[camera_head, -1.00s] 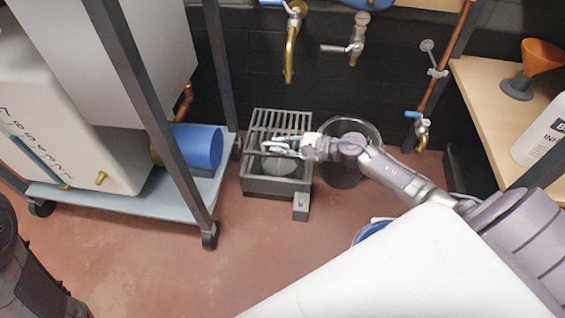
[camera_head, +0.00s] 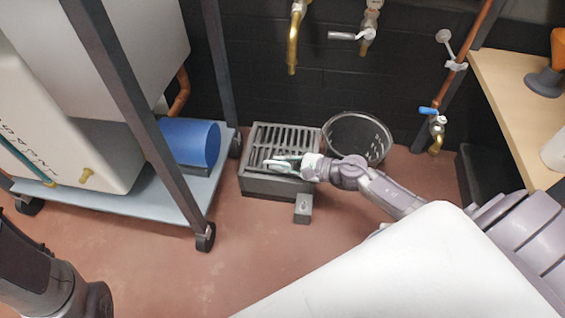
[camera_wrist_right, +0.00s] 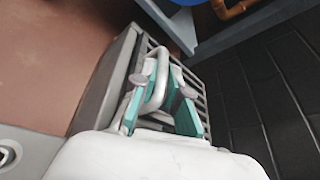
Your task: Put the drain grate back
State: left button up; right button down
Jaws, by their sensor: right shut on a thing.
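The drain grate (camera_head: 287,138), a grey slatted panel, lies over the top of the grey drain box (camera_head: 272,187) on the floor. It looks roughly level; I cannot tell whether it sits flush in the rim. My right gripper (camera_head: 285,163) is over the front part of the grate. In the right wrist view, the teal fingers of this gripper (camera_wrist_right: 160,104) are shut on the grate's pale loop handle (camera_wrist_right: 158,78), with the slats (camera_wrist_right: 202,97) beyond. The gripper and arm hide part of the grate. My left gripper is out of view.
A black bucket (camera_head: 357,138) stands just right of the drain. A wheeled rack with a blue shelf (camera_head: 150,208) and a blue cylinder (camera_head: 190,143) is on the left. A small grey block (camera_head: 303,209) sits in front of the drain. Open floor lies in front.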

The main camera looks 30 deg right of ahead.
jog(key=c, duration=1.2)
grip_release()
